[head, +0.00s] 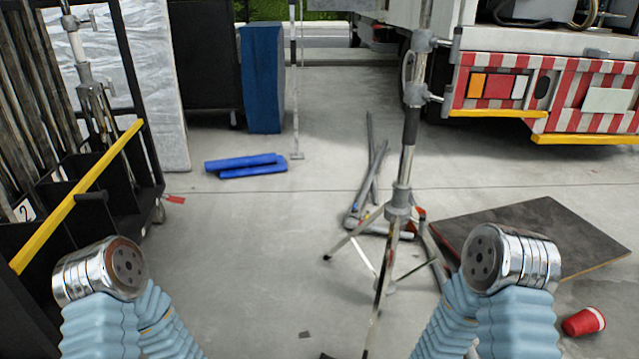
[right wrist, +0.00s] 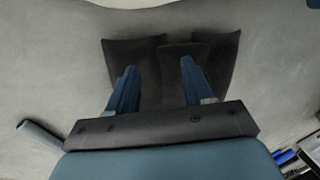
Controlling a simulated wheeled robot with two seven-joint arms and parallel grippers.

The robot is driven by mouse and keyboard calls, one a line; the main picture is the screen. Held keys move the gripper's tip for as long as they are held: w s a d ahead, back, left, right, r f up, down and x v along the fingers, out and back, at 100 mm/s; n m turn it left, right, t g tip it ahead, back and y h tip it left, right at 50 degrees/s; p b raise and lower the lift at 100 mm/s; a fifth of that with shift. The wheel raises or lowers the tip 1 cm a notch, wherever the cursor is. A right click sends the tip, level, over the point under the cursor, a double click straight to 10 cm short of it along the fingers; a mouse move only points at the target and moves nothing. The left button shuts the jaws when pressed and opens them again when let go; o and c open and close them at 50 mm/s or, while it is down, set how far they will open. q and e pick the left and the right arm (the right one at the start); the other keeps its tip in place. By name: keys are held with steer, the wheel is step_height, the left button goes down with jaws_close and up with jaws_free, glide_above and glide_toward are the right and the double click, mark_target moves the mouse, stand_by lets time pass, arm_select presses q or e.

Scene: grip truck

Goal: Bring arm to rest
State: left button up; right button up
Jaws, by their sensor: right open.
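My two arms show at the bottom of the head view, the left at lower left and the right at lower right, both in pale blue ribbed sleeves with round metal joints. Neither gripper shows in the head view. In the right wrist view my right gripper (right wrist: 158,85) is open, its two blue fingers apart with nothing between them. Dark flat shapes lie beyond the fingers, over grey floor.
A light stand (head: 398,205) stands in the middle. A cart with a yellow rail (head: 80,195) stands left. Blue pads (head: 240,163) lie on the floor. A truck (head: 560,90) is behind. Centre-left floor is clear.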

step_height(320, 180, up, 12)
steer(key=s+a+y+p, duration=0.1)
steer(key=s+p, duration=0.1)
steer(key=p, duration=1)
steer(key=shift+f+p, duration=0.2)
steer(key=shift+p, duration=0.2)
stand_by(0.5)
